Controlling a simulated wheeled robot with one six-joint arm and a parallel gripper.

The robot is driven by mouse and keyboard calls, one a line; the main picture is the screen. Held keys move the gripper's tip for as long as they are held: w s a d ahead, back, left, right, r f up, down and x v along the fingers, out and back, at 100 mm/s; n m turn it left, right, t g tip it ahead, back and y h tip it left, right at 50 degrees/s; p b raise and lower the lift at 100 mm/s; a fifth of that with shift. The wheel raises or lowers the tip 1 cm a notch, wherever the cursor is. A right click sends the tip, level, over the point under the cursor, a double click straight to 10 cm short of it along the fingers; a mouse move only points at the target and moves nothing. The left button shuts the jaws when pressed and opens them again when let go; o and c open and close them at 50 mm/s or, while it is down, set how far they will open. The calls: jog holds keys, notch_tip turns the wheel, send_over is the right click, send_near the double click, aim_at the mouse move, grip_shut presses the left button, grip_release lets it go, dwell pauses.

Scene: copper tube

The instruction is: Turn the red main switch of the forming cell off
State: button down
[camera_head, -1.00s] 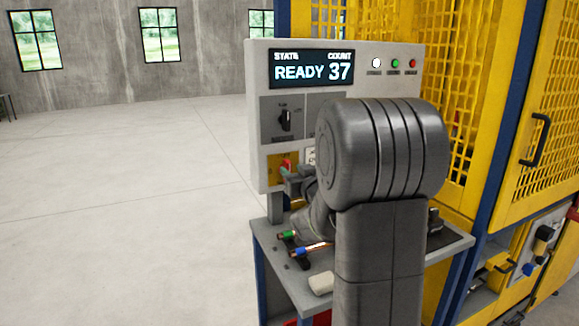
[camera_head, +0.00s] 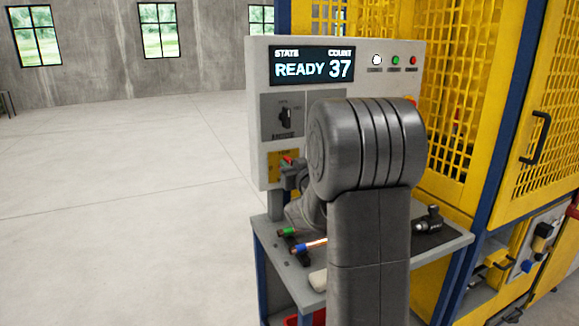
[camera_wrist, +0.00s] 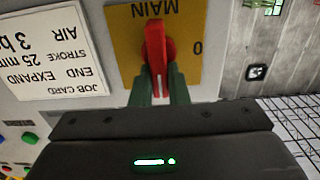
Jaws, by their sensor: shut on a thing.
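The red main switch (camera_wrist: 156,48) sits on a yellow plate (camera_wrist: 122,42) marked MAIN, upside down in the wrist view. Its handle stands about upright in that picture, with a 0 on the plate to its right. My gripper (camera_wrist: 158,76) is shut on the handle, one greenish finger on each side. In the head view the yellow plate (camera_head: 274,168) is at the lower left of the grey control panel (camera_head: 257,110). There the red switch (camera_head: 287,160) shows only as a small patch beside my gripper (camera_head: 293,170), and my arm hides much around it.
The display (camera_head: 312,66) reads READY 37. A black selector (camera_head: 285,117) is above the switch. Below, a bench (camera_head: 455,243) carries tubes with green and blue ends and a black fitting (camera_head: 430,220). Yellow mesh guarding (camera_head: 470,90) stands at the right. Floor at the left is clear.

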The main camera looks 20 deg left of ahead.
jog(key=shift+f+b, duration=0.1)
jog(key=shift+b, duration=0.3)
jog(key=n+b, duration=0.1)
jog(key=b, duration=0.1)
jog(key=n+b, duration=0.2)
jog(key=shift+s+a+f, duration=0.15)
jog(key=shift+s+f, duration=0.05)
jog(key=shift+f, duration=0.1)
jog(key=n+b, duration=0.7)
jog(key=f+n+b, duration=0.1)
jog(key=n+b, duration=0.2)
jog(key=b, duration=0.1)
jog(key=shift+s+a+n, duration=0.4)
jog(key=shift+f+n+b, duration=0.1)
jog(key=shift+n+b, duration=1.4)
jog(key=shift+n, duration=0.7)
jog(key=c, duration=1.4)
grip_release()
jog(key=shift+s, duration=0.1)
